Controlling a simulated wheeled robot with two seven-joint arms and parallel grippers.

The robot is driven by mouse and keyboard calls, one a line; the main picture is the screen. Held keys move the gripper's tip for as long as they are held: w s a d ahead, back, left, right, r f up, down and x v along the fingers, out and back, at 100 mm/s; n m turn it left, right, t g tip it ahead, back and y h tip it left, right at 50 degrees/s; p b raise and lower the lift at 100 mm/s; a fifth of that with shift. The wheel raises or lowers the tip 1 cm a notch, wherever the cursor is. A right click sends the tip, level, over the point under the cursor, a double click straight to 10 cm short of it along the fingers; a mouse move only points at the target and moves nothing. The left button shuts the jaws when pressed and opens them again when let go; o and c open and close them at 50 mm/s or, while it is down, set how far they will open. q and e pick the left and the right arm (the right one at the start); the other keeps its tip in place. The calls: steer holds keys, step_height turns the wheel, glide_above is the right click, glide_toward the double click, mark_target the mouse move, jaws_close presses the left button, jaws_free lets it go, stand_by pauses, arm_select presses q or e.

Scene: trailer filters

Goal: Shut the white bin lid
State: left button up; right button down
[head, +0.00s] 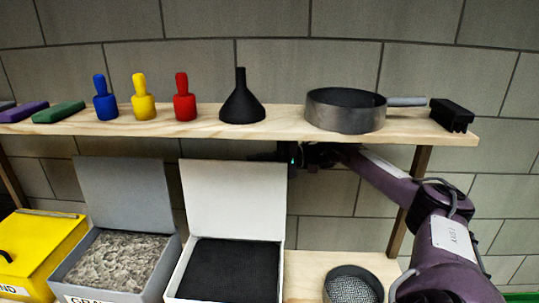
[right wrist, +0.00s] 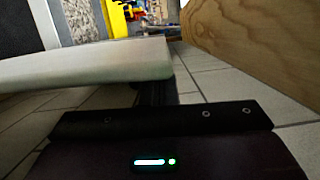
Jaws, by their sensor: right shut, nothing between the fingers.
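The white bin (head: 225,270) stands on the lower shelf with dark black filling inside. Its white lid (head: 233,200) is open and stands upright at the bin's back edge. My right gripper (head: 290,153) is shut and empty at the lid's upper right corner, just under the upper shelf. Part of it is dark and hard to make out there. In the right wrist view the pale lid edge (right wrist: 90,65) crosses just beyond the shut fingers (right wrist: 155,93). I cannot tell whether they touch it. My left gripper is not in view.
A mesh sieve (head: 352,287) sits right.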

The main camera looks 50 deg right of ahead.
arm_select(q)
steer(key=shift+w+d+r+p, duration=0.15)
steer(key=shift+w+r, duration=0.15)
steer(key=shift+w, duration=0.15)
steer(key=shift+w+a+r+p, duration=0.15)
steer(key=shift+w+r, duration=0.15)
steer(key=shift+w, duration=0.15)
arm_select(e)
steer(key=shift+x, duration=1.7)
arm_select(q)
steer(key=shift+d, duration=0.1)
